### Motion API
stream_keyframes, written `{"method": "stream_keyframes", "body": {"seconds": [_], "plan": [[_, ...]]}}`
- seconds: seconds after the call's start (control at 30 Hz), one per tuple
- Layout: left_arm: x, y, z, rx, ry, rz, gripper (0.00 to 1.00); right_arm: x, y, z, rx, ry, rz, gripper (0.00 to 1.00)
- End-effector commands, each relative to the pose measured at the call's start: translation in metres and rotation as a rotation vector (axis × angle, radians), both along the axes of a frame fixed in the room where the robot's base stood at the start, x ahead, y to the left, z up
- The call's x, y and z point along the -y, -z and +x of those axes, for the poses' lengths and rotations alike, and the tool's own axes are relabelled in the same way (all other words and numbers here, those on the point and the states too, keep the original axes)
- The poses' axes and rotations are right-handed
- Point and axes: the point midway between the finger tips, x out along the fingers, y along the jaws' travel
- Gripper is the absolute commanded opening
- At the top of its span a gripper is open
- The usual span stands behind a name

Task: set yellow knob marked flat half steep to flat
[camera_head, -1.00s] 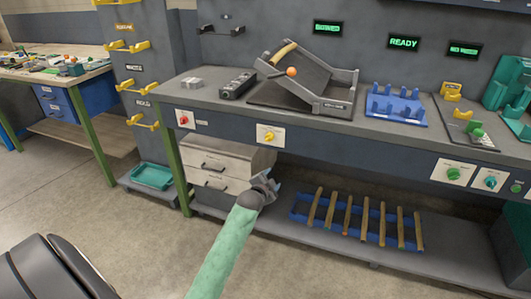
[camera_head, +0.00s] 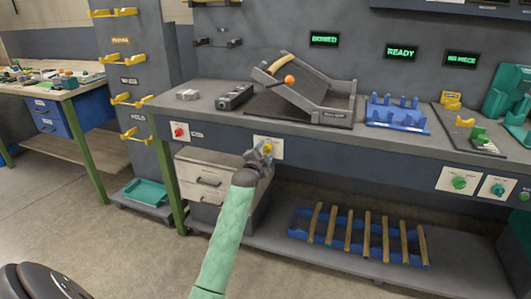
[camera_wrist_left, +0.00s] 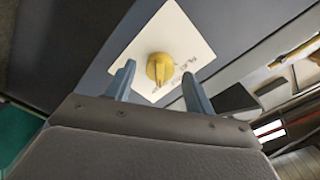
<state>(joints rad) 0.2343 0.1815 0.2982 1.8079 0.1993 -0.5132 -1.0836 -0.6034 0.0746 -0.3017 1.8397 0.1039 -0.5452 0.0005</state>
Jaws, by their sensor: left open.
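The yellow knob (camera_head: 267,147) sits on a white plate (camera_head: 262,141) on the front edge of the bench. The wrist view shows the knob (camera_wrist_left: 160,68) and its plate (camera_wrist_left: 199,42) close up, with small lettering beside the knob that is too blurred to read fully. My left gripper (camera_head: 262,152) is at the knob, partly in front of it. In the wrist view its two fingers (camera_wrist_left: 158,88) are open and apart, one on each side of the knob's lower part, with gaps to it. My right gripper is not in view.
A red knob (camera_head: 179,132) is to the left on the same bench front, and green (camera_head: 459,183) and teal (camera_head: 497,189) knobs are to the right. Drawers (camera_head: 209,177) stand below the bench. A tilted ramp fixture (camera_head: 318,101) and a blue rack (camera_head: 397,118) stand on top.

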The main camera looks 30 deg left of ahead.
Motion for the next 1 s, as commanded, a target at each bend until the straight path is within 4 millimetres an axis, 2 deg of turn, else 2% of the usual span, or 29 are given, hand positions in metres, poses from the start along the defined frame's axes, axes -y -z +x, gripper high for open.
{"method": "stream_keyframes", "body": {"seconds": [0.2, 0.47, 0.5, 0.7, 0.73, 1.0], "plan": [[-0.0028, 0.0002, 0.012, -0.001, 0.001, -0.001, 0.54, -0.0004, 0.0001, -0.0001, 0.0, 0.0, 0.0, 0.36], [-0.0031, 0.0005, 0.0129, -0.001, 0.001, 0.0, 0.54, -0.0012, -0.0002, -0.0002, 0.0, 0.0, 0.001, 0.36], [-0.0031, 0.0005, 0.0129, -0.001, 0.001, 0.0, 0.52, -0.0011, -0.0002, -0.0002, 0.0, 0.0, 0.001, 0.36], [-0.0031, 0.0006, 0.0128, -0.001, 0.001, 0.0, 0.12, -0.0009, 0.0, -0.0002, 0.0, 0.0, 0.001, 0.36], [-0.003, 0.0007, 0.0129, -0.001, 0.001, 0.0, 0.09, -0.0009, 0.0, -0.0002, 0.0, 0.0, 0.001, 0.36], [-0.0029, -0.0002, 0.0128, 0.003, 0.0, -0.022, 0.09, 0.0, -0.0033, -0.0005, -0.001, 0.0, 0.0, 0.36]]}}
